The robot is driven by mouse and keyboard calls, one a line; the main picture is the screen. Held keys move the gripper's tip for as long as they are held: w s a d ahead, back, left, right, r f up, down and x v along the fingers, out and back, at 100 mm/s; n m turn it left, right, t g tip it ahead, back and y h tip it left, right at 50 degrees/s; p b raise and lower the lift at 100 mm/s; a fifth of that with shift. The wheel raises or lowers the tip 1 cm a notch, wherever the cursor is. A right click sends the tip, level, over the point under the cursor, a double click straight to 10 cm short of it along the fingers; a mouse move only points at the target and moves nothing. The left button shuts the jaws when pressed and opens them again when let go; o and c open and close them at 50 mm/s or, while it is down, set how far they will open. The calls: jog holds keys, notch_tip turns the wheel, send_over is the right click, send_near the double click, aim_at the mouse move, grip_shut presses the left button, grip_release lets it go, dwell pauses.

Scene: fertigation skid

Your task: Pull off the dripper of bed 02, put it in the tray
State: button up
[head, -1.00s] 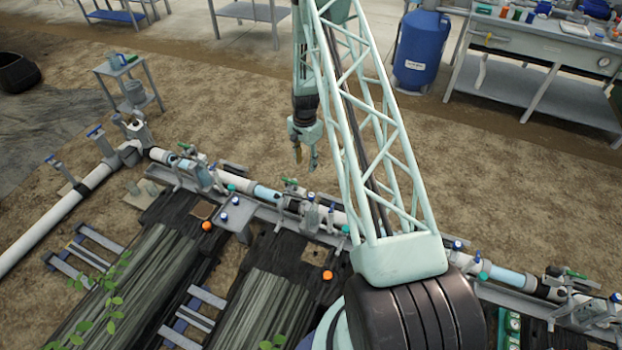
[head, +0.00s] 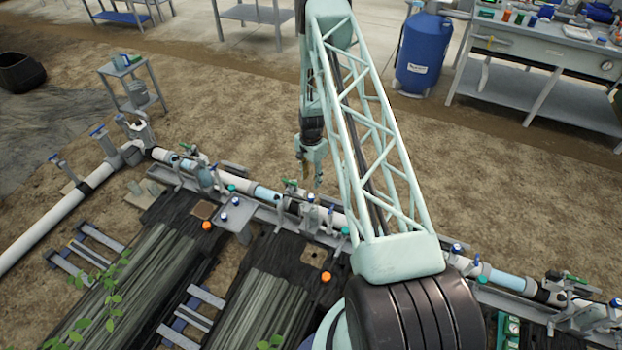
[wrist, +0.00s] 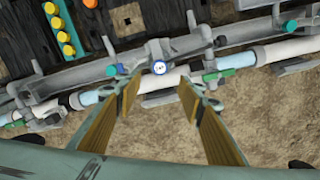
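My gripper (head: 311,181) hangs above the soil on the far side of the pipe line in the head view. In the wrist view its two yellow-padded fingers (wrist: 158,90) are open and apart, with nothing held. A blue-rimmed round cap (wrist: 160,68) on the pipe line shows between and just beyond the fingertips. Orange caps (head: 326,277) (head: 206,225) sit at the bed ends; one orange cap also shows in the wrist view (wrist: 90,3). I cannot tell which part is the dripper of bed 02, and no bed label is readable. I cannot identify the tray for certain.
The white pipe (head: 70,216) runs across the scene with valves and brackets. A green strip with several yellow round pieces (wrist: 62,36) lies upper left in the wrist view. A blue tank (head: 421,50) and a workbench (head: 540,45) stand at the back. Open soil lies behind the pipe.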

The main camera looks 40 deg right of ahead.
aim_at(311, 196)
jog(key=shift+f+b, duration=1.15)
jog(key=shift+f, duration=5.7)
jog(key=shift+c, duration=0.7)
jog(key=c, duration=0.9)
jog(key=shift+r, duration=0.25)
jog(key=shift+r+p, duration=0.5)
jog(key=shift+r, duration=0.8)
jog(key=shift+r, duration=0.15)
jog(key=shift+r+p, duration=0.95)
jog(key=shift+r, duration=1.9)
